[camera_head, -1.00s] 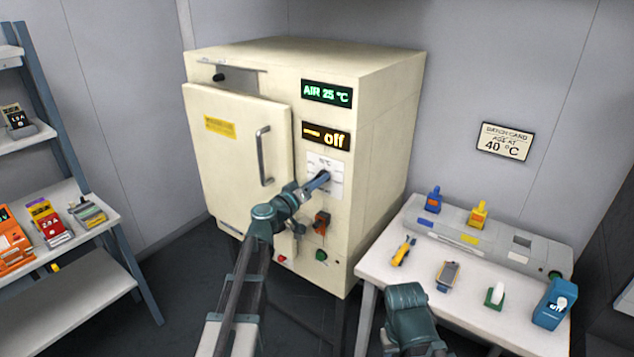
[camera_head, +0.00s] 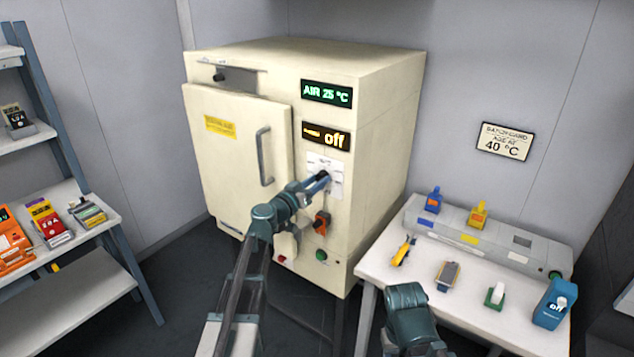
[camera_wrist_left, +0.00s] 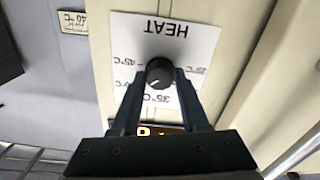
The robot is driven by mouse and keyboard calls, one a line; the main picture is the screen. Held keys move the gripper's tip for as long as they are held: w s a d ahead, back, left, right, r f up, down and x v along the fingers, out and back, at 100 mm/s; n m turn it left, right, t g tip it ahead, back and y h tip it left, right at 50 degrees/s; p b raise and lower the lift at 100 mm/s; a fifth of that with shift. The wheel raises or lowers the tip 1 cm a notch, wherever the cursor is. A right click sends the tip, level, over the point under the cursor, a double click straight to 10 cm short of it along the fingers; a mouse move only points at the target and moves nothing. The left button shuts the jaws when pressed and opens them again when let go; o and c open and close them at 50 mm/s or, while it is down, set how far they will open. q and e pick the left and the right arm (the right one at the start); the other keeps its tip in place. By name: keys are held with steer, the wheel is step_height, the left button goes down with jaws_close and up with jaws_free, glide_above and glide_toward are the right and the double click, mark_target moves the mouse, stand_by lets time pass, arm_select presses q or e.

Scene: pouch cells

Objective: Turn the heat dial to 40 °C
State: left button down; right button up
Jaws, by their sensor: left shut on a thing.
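The heat dial (camera_wrist_left: 160,73) is a small black knob on a white plate (camera_wrist_left: 185,40) marked HEAT, upside down in the left wrist view. Temperature marks ring it, with 45 °C and 35 °C legible; its exact setting is hard to read. In the head view the plate (camera_head: 335,165) is on the cream oven's (camera_head: 385,150) front. My left gripper (camera_head: 322,180) is shut on the dial; its two fingers (camera_wrist_left: 160,85) flank the knob. The amber display (camera_head: 326,137) reads off and the green one (camera_head: 326,93) AIR 25 °C. My right gripper is out of view.
A red switch (camera_head: 321,222) and a green button (camera_head: 321,255) sit below the dial. The oven door (camera_head: 235,150) with its handle is to the left. A wall card (camera_head: 504,142) reads 40 °C. A white table (camera_head: 420,290) with tools stands at right.

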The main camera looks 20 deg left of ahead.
arm_select(q)
steer(key=shift+s+d+f, duration=0.1)
steer(key=shift+c, duration=2)
jaws_free()
steer(key=v, duration=1.3)
steer(key=shift+s+a, duration=0.2)
steer(key=shift+s, duration=0.15)
